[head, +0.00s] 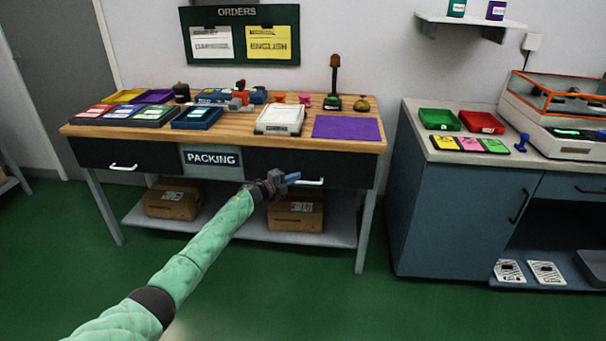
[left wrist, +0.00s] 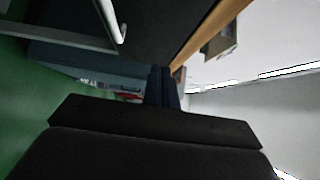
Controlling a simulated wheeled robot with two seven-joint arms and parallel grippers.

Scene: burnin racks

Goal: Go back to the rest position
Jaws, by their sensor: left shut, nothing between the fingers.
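My left arm reaches in from the bottom left of the head view. Its left gripper (head: 291,178) is in front of the packing table's (head: 348,148) right drawer, below the tabletop and near the drawer's white handle. The fingers are shut with nothing between them. In the left wrist view the dark blue fingers of the left gripper (left wrist: 162,88) are together, and a white handle (left wrist: 123,20) shows at the upper left. I cannot tell whether the gripper touches the drawer front. My right gripper does not show in either view.
The tabletop holds coloured trays, a white device (head: 281,119) and a purple mat (head: 347,128). Cardboard boxes (head: 173,199) sit on the shelf beneath. A blue-grey cabinet (head: 455,215) stands to the right. The green floor (head: 330,300) in front is clear.

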